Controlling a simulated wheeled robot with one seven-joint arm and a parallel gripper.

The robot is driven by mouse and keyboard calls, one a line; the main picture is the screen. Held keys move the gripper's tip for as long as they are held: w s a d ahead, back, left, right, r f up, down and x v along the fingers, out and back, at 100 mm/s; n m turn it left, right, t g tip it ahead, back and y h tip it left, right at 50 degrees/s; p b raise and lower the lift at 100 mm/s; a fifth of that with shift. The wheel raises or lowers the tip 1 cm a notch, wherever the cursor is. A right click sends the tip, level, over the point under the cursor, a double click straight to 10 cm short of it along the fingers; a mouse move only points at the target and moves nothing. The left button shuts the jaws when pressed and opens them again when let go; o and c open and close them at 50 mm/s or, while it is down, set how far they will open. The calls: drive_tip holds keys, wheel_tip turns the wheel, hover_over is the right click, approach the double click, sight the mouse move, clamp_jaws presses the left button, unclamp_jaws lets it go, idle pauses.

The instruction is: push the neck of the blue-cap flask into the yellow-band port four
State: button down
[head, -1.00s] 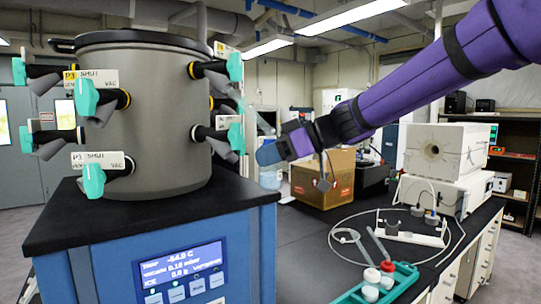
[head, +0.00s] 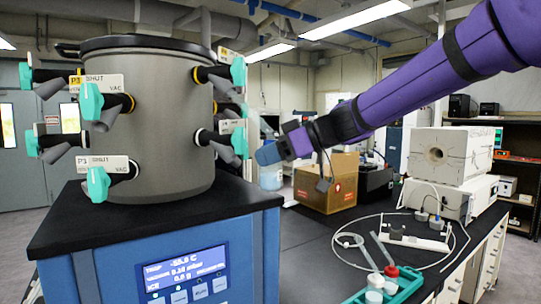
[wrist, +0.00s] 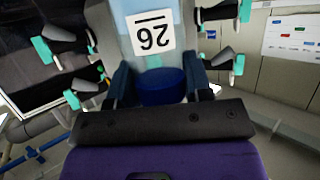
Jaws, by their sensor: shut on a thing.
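My gripper (head: 272,152), at the end of the purple arm, is beside the right side of the grey drum chamber (head: 160,140). In the wrist view, its fingers are shut on the blue-cap flask, with the dark blue cap (wrist: 162,87) between them and a pale blue body bearing a "26" label (wrist: 150,35). In the head view, a pale translucent part (head: 259,122) slants up-left from the gripper toward the right-hand ports. I cannot read which port is four. The flask neck's contact with a port cannot be told.
Teal valve handles (head: 240,138) stick out around the chamber. The blue dryer base (head: 110,275) has a lit display. On the black bench are a cardboard box (head: 328,188), a teal rack (head: 395,288) and a white furnace (head: 455,155). The bench between dryer and box is mostly clear.

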drive_tip(key=shift+w+a+r, duration=0.1)
drive_tip(key=shift+a+r, duration=0.25)
drive_tip(key=shift+r, duration=0.05)
drive_tip(key=shift+c, duration=2.3)
unclamp_jaws()
drive_tip(key=shift+f, duration=0.1)
drive_tip(key=v, duration=1.1)
drive_tip(key=shift+w+a, duration=0.1)
drive_tip(key=v, duration=0.7)
